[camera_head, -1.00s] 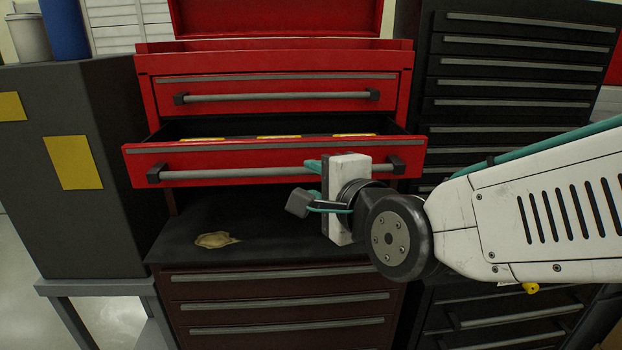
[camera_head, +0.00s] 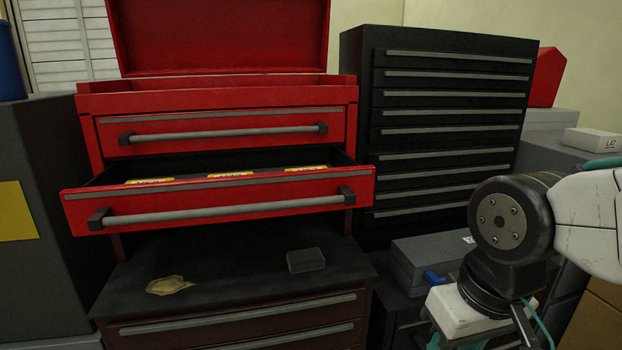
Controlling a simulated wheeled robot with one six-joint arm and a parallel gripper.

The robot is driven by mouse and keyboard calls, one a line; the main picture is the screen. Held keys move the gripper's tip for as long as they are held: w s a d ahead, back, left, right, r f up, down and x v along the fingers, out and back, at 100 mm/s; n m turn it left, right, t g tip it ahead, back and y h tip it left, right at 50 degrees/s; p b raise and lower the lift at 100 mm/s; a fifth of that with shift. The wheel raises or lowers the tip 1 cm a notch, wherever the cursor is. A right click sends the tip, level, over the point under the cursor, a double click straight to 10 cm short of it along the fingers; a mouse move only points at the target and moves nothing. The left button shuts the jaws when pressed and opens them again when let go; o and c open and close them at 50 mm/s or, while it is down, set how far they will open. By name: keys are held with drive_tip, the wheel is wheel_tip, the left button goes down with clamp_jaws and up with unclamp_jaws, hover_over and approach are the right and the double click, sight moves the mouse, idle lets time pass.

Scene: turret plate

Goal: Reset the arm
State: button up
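My arm enters from the right edge, its white link and dark round joint in front of the grey boxes. My gripper (camera_head: 455,318) is low at the right, with its white body and a teal part at the bottom edge. Its fingertips are cut off by the frame, so their opening does not show. It is well to the right of the red tool chest and apart from the open red drawer (camera_head: 230,198).
The drawer holds yellow-labelled items. A small dark block (camera_head: 305,260) and a tan patch (camera_head: 169,285) are on the dark bench top (camera_head: 225,262) below. A black drawer cabinet (camera_head: 450,125) stands behind, and a grey case (camera_head: 432,258) lies near my gripper.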

drive_tip(key=s+d+r+m+h, duration=0.1)
drive_tip(key=s+d, duration=0.3)
drive_tip(key=d, duration=0.4)
drive_tip(key=shift+d+r+m, duration=0.4)
drive_tip(key=shift+r+m, duration=0.4)
